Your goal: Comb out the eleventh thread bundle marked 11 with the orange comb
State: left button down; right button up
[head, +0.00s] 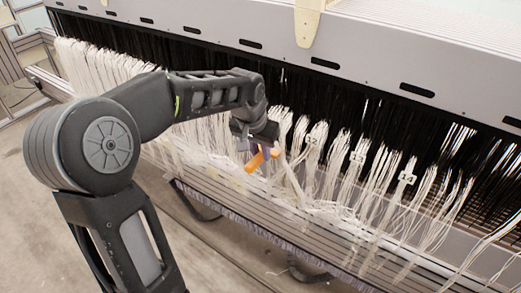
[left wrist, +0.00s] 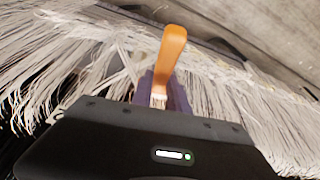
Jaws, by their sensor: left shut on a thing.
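My left gripper (head: 262,152) is shut on the orange comb (head: 256,161), beside the hanging white threads near the middle of the head view. In the left wrist view the comb's orange handle (left wrist: 172,48) sticks up from between the purple fingers (left wrist: 165,92). The comb's teeth end is mostly hidden by the fingers and threads. The white threads (head: 283,122) at the gripper are partly covered by my arm, and I cannot read a mark 11. My right gripper is not in view.
A slatted ledge (head: 235,190) runs below the threads. Floor (head: 215,255) is open in front.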

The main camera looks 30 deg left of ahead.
pick_arm(q)
jog(key=shift+b+x, duration=0.65)
jog(key=shift+x, duration=0.55)
jog(key=shift+s+f, duration=0.1)
jog(key=shift+f+b, duration=1.4)
jog(key=shift+f, duration=0.3)
jog(key=shift+f+b, duration=1.35)
jog(key=shift+f, duration=0.5)
jog(key=shift+f, duration=0.1)
jog(key=shift+f+b, duration=1.35)
jog(key=shift+f, duration=0.35)
